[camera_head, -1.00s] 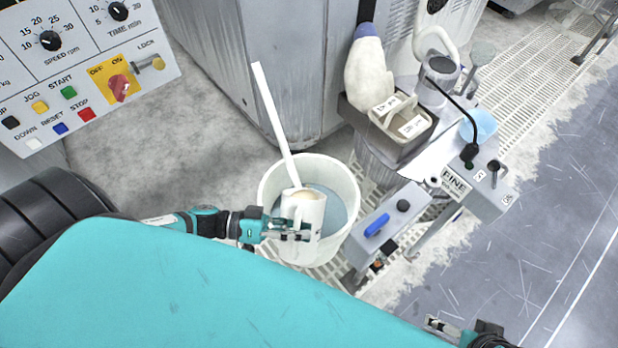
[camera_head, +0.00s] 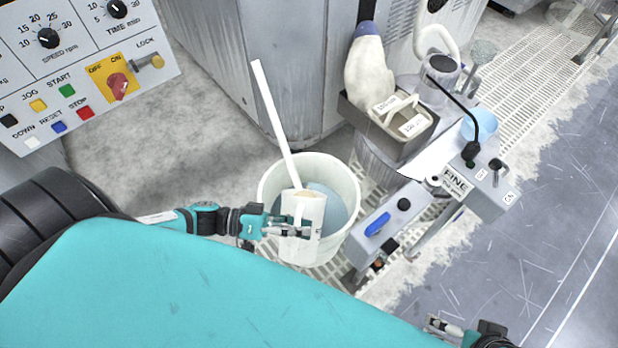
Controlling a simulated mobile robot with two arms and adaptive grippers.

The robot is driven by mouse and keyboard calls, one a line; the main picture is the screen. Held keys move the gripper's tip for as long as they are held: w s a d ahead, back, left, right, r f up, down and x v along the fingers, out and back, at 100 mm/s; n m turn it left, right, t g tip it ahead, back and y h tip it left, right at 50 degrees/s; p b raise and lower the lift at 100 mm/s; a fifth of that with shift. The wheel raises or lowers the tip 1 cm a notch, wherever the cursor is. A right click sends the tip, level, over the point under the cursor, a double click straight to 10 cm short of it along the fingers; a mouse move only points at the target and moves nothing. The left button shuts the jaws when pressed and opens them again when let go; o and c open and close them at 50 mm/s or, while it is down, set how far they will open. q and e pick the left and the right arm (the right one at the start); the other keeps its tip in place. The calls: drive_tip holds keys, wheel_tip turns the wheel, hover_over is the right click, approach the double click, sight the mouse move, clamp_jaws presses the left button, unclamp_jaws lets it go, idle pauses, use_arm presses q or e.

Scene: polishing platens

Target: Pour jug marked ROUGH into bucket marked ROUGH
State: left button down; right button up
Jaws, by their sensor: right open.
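A white jug (camera_head: 301,249) is held over the near side of a white bucket (camera_head: 347,190). Beige shows at the jug's top. The bucket holds greyish-blue liquid, and a long white stick (camera_head: 271,108) leans in it. My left gripper (camera_head: 305,229) comes in from the left and is shut on the jug. The jug appears tilted toward the far side. I cannot see a pouring stream or a ROUGH marking on jug or bucket. My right gripper (camera_head: 440,324) is open and empty at the bottom edge, well away from the bucket.
A tray (camera_head: 405,145) with tagged items is behind. A control panel (camera_head: 75,70) is at upper left. Floor at right is clear.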

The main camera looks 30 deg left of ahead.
sight(303, 213)
use_arm(q)
drive_tip(key=shift+w+n, duration=0.25)
drive_tip(key=shift+n, duration=0.05)
use_arm(e)
drive_tip(key=shift+d+f, duration=0.1)
drive_tip(key=shift+f, duration=0.25)
use_arm(q)
drive_tip(key=shift+w+a+b, duration=0.1)
drive_tip(key=shift+w+b, duration=0.05)
drive_tip(key=shift+b, duration=0.15)
idle(0.4)
drive_tip(key=shift+w+a+r+n, duration=0.15)
drive_tip(key=shift+w+n, duration=0.1)
drive_tip(key=shift+n, duration=0.15)
use_arm(e)
drive_tip(key=shift+f, duration=0.15)
idle(0.4)
use_arm(q)
drive_tip(key=shift+w+a+r+n+b, duration=0.1)
drive_tip(key=shift+w+r+n+b, duration=0.05)
drive_tip(key=shift+w+n+b, duration=0.2)
use_arm(e)
drive_tip(key=shift+f, duration=0.2)
idle(1.0)
